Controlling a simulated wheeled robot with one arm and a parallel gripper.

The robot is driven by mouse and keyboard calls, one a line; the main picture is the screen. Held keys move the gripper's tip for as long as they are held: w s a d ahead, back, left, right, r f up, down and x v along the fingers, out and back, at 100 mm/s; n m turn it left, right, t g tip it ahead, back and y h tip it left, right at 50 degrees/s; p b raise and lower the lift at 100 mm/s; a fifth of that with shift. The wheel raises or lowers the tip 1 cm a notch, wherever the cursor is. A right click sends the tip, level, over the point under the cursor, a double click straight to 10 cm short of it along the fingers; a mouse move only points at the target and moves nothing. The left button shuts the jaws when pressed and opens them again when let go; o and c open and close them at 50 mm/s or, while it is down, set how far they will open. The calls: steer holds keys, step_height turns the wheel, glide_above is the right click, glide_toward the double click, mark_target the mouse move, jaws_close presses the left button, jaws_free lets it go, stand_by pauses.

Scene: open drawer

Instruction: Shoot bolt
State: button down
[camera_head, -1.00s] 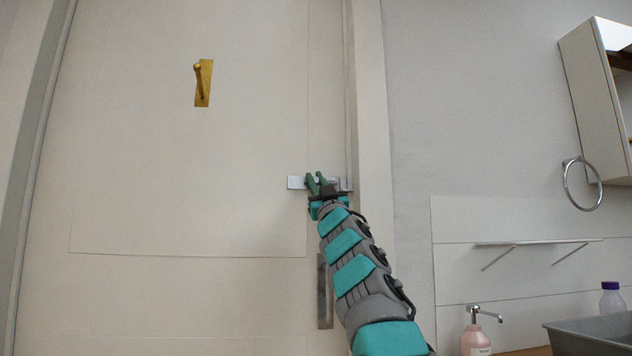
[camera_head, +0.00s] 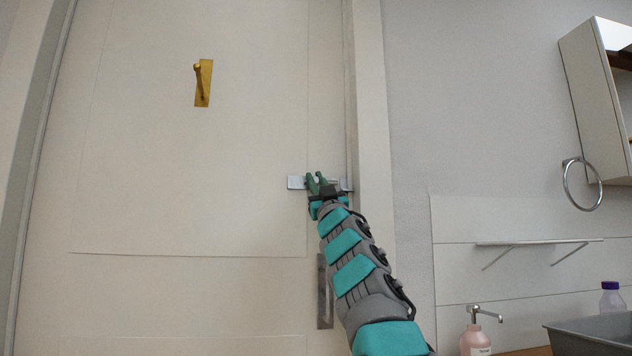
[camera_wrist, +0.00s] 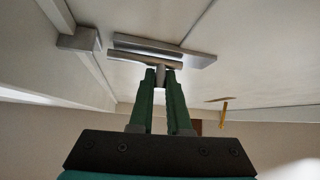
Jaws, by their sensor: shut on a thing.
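A metal slide bolt (camera_wrist: 200,59) is mounted on the pale door, its plate also showing in the head view (camera_head: 296,182) left of my gripper. A short bolt knob (camera_wrist: 160,75) stands out from the bolt rod (camera_wrist: 135,59). My gripper (camera_wrist: 161,73) is shut on the knob, one green finger on each side. In the head view my gripper (camera_head: 316,180) covers the middle of the bolt. A metal keeper (camera_wrist: 80,41) sits on the door frame. In the wrist view the rod's near end appears just apart from it.
A brass handle (camera_head: 203,84) is higher on the door (camera_head: 190,180), and a grey pull plate (camera_head: 324,295) is below the bolt. A wall cabinet (camera_head: 585,100), towel ring (camera_head: 582,185), shelf (camera_head: 538,242), soap bottle (camera_head: 475,338) and sink (camera_head: 600,335) are at right.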

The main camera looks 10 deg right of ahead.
mark_target(331, 181)
steer(key=d, duration=0.1)
steer(key=d+p, duration=0.1)
steer(key=d, duration=0.1)
steer(key=shift+r, duration=0.25)
steer(key=shift+d+f, duration=0.2)
steer(key=shift+d, duration=0.05)
steer(key=c, duration=1.2)
jaws_free()
steer(key=shift+d, duration=0.15)
steer(key=shift+o, duration=0.2)
